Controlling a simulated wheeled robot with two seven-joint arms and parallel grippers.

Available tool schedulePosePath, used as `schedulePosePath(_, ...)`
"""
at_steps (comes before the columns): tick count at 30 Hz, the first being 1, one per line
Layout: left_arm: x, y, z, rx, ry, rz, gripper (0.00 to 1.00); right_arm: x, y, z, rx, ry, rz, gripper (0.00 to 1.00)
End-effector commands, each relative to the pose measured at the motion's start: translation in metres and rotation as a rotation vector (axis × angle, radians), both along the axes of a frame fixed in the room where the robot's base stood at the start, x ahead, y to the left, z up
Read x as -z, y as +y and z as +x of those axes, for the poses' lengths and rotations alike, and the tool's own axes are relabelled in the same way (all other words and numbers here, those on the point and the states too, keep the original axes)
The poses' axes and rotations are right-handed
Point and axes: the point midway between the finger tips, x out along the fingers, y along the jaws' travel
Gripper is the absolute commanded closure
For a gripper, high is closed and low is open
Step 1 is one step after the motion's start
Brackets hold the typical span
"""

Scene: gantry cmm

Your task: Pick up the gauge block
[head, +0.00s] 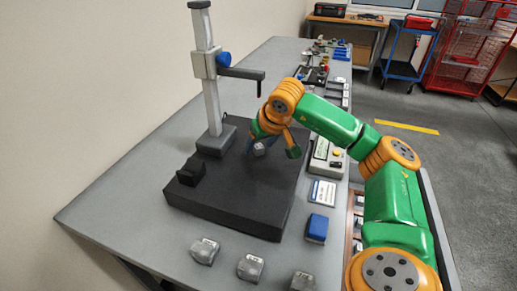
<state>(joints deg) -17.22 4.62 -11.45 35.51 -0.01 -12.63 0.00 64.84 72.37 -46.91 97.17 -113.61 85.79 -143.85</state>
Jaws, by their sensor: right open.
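A small silver block (259,149), which looks like the gauge block, is at the black surface plate (240,200), close to my right gripper. My right gripper (272,150) is open, with its fingers reaching down over the plate. The block shows between the fingers, nearer the left one. I cannot tell whether a finger touches it. My left gripper is not in view.
Silver blocks (205,250) and a blue box (317,228) lie along the near bench. A device (326,157) stands right of the plate.

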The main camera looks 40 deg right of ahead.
Motion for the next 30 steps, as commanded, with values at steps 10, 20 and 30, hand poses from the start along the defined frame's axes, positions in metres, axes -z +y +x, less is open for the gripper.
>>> schedulePosePath(10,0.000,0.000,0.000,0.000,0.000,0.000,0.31,0.003,0.000,0.001,-0.002,0.000,0.001,0.67)
schedulePosePath(20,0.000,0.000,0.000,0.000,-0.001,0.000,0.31,0.003,0.000,0.001,-0.001,-0.001,0.002,1.00)
schedulePosePath(30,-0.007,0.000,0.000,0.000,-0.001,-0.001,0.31,-0.029,0.001,0.003,-0.001,-0.007,0.003,1.00)
